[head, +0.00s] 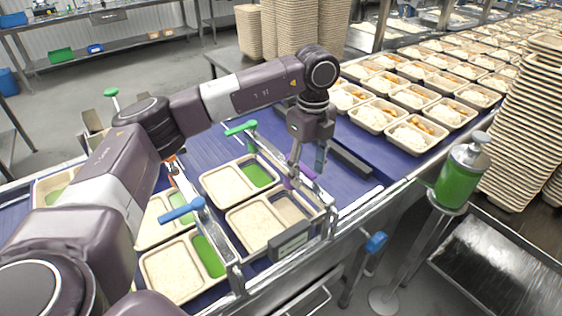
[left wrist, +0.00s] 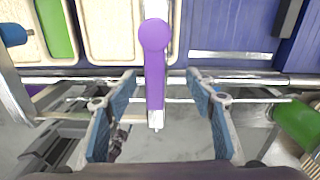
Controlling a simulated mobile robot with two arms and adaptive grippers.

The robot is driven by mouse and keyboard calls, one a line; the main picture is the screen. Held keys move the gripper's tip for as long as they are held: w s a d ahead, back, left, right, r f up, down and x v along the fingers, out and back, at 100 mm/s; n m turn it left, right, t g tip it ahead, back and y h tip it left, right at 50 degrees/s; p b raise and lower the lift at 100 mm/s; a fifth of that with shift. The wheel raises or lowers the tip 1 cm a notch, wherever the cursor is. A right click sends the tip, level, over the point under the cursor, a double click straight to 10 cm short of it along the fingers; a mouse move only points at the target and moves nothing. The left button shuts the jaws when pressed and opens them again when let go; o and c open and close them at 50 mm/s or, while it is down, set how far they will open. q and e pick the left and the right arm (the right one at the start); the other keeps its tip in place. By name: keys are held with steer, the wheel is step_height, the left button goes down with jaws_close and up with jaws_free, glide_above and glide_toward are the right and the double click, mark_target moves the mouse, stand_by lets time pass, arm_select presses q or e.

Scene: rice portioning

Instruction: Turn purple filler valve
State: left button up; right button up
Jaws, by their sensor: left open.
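The purple filler valve (head: 290,183) is a lever handle at the near right end of the filler frame over the conveyor. In the left wrist view the purple filler valve (left wrist: 154,72) has a round head at the top and a straight handle running down the picture. My left gripper (head: 307,170) reaches down over it. In the left wrist view my left gripper (left wrist: 160,88) is open, with one blue-padded finger on each side of the handle and visible gaps to both. In the head view the gripper hides part of the valve. My right gripper is not in view.
A green valve (head: 240,128) and a blue valve (head: 181,209) are on the same frame.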

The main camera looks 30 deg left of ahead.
arm_select(q)
steer(key=o, duration=0.5)
steer(key=shift+s+r, duration=0.1)
steer(key=shift+s, duration=0.05)
steer(key=shift+c, duration=0.2)
steer(key=shift+r, duration=0.15)
steer(key=shift+r+p, duration=0.5)
steer(key=shift+r, duration=0.1)
steer(key=shift+r+p, duration=2.05)
steer(key=shift+r, duration=1.3)
steer(key=shift+f, duration=0.1)
